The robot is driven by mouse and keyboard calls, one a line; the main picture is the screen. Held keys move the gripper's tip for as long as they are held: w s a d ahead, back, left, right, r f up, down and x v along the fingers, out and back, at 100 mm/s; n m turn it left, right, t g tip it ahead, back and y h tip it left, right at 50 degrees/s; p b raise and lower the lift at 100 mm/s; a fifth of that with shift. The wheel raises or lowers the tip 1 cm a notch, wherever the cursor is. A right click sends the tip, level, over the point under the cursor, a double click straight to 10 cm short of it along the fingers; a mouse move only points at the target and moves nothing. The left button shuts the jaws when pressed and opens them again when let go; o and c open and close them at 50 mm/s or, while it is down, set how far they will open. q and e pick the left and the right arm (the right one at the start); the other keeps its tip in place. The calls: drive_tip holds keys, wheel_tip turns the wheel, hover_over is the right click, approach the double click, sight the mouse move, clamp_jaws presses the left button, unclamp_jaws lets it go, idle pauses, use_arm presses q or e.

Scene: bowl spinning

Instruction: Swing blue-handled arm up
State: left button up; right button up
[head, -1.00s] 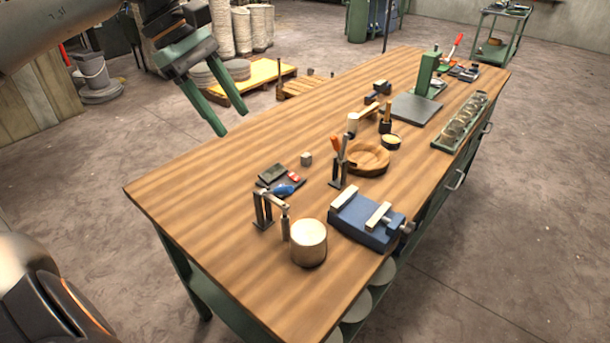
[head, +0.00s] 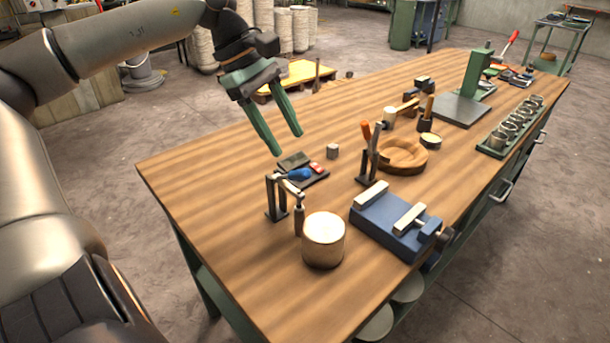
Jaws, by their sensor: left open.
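A dark bracket (head: 272,197) stands at the near left of the bench, with a metal arm (head: 288,187) reaching right from its top. A dark peg (head: 299,220) hangs at the arm's end, beside a tan cylinder (head: 323,241). A blue handle-like piece (head: 299,174) shows just behind the arm, over a dark pad; I cannot tell whether it joins the arm. My left gripper (head: 288,144) is open and empty, fingers pointing down, above and behind the blue piece and apart from it. My right gripper is out of view.
A blue vise (head: 388,226) sits right of the cylinder. The bench's left part (head: 205,175) is clear.

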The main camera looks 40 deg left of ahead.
sight(303, 170)
use_arm(q)
drive_tip(key=x, duration=0.9)
drive_tip(key=shift+c, duration=0.2)
clamp_jaws()
idle(1.0)
